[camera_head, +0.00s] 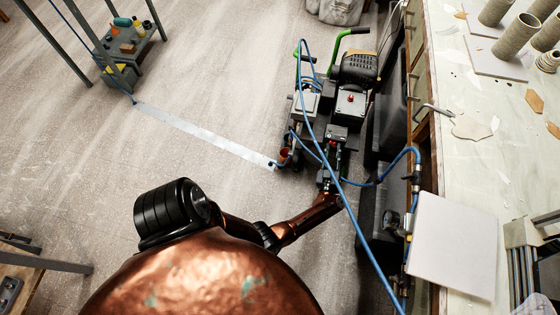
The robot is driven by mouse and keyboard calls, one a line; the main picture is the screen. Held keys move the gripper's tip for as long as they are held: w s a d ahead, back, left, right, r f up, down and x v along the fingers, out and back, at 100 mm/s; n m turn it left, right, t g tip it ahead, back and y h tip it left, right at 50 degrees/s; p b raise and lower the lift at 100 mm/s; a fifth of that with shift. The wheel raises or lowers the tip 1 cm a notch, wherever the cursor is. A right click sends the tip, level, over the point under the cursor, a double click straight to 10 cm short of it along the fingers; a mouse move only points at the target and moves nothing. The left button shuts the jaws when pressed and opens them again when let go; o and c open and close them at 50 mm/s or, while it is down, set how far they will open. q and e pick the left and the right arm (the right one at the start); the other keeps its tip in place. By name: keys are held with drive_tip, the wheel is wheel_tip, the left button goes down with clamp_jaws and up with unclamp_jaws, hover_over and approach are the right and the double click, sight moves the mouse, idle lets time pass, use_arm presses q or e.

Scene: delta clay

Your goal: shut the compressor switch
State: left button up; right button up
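The compressor (356,68) stands on the floor beside the workbench, with green handles and black and grey housings. A grey box with a small red button (350,98) sits on it; I cannot tell whether this is the switch or how it is set. My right gripper is out of view.
A blue hose (358,232) loops over the compressor and runs along the bench side. The workbench (470,170) at right holds clay cylinders and a white board (452,246). A small shelf cart (128,42) stands at the upper left. The floor (225,75) between is mostly clear.

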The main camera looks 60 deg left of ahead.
use_arm(q)
drive_tip(key=m, duration=0.3)
drive_tip(key=shift+m, duration=0.3)
drive_tip(key=m, duration=0.3)
drive_tip(key=shift+f+m, duration=0.1)
drive_tip(key=shift+m, duration=0.9)
drive_tip(key=shift+f+m+b, duration=0.1)
drive_tip(key=shift+m+b, duration=0.85)
drive_tip(key=shift+m, duration=0.25)
drive_tip(key=s+d+m+t+h+p, duration=0.35)
drive_tip(key=s+d+h+p, duration=0.25)
drive_tip(key=s+d+p, duration=0.35)
drive_tip(key=s+d+f+m+g+h+p, duration=0.1)
drive_tip(key=s+f+p, duration=0.4)
drive_tip(key=s, duration=0.6)
drive_tip(key=s+d+f+m+g+h+p, duration=0.1)
drive_tip(key=s+d+f+g+h+p, duration=0.2)
drive_tip(key=s, duration=0.9)
wheel_tip(320, 180, down, 3)
drive_tip(key=g+h+p, duration=0.2)
drive_tip(key=h, duration=0.1)
drive_tip(key=shift+s+f, duration=0.2)
drive_tip(key=shift+s, duration=0.1)
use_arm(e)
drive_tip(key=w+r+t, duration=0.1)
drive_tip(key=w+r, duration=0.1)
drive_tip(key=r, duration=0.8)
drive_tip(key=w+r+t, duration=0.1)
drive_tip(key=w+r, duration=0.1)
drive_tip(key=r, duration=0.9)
